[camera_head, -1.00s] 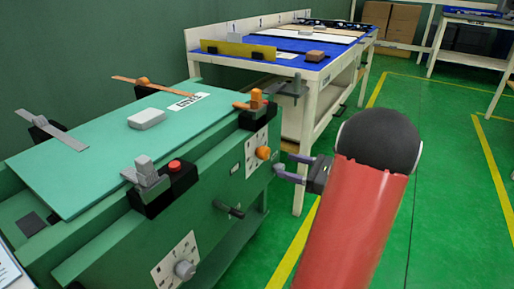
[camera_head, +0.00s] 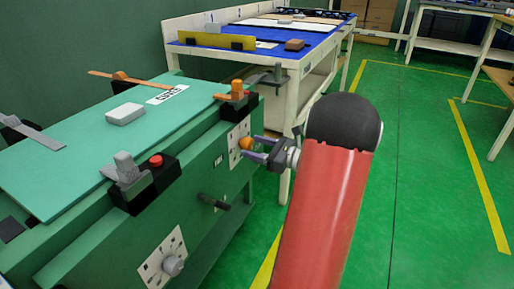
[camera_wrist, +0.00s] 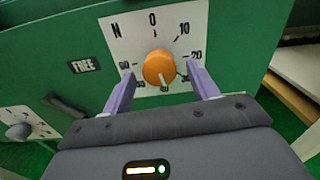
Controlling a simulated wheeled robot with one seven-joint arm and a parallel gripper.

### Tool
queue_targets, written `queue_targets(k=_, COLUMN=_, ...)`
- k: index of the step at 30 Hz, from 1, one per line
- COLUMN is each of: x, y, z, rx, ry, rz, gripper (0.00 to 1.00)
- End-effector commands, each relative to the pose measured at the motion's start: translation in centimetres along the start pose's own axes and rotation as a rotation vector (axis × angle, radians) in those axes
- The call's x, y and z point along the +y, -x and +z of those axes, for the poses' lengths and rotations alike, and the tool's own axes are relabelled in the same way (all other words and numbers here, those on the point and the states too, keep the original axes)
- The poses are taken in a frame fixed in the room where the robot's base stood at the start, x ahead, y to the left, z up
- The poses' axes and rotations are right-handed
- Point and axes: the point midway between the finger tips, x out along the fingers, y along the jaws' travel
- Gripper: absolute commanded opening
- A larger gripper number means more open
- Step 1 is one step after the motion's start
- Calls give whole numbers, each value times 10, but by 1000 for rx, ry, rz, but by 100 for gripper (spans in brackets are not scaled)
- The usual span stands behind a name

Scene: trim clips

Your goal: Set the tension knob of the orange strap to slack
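The orange tension knob (camera_head: 246,143) sits on a white dial plate on the green bench's front side. In the wrist view the knob (camera_wrist: 158,67) is in front of my gripper (camera_wrist: 160,78), between the two open purple fingers, with a visible gap at each side. A small pale mark shows low on the knob, toward the bottom of the dial. The dial plate (camera_wrist: 125,40) shows N, 0, 10, 20 and more numbers. In the head view my gripper (camera_head: 252,148) is at the knob. The orange strap (camera_head: 130,79) lies at the panel's far edge; an orange clip (camera_head: 237,92) stands above the dial.
A FREE label (camera_wrist: 86,65) is left of the dial. A grey knob (camera_head: 172,266), a black handle (camera_head: 213,202), a grey clip (camera_head: 125,170) and a red button (camera_head: 156,160) are nearer. A grey strap (camera_head: 35,135) is at left. Green floor is open at right.

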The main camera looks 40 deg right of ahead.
Motion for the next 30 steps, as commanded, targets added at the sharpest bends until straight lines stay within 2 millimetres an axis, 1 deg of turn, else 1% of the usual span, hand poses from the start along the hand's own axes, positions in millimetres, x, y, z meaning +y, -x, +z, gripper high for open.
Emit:
queue_targets(k=1, x=0, y=0, z=0, rx=0, ry=0, rz=0, gripper=54)
queue_targets(k=2, x=0, y=0, z=0, rx=0, ry=0, rz=0, gripper=50)
queue_targets(k=10, x=0, y=0, z=0, rx=0, ry=0, rz=0, gripper=15)
queue_targets(k=20, x=0, y=0, z=-2, rx=1, ry=48, rz=0, gripper=15)
queue_targets(k=26, x=0, y=0, z=-4, rx=0, ry=164, rz=1, gripper=15)
queue_targets(k=30, x=0, y=0, z=-5, rx=0, ry=284, rz=1, gripper=15)
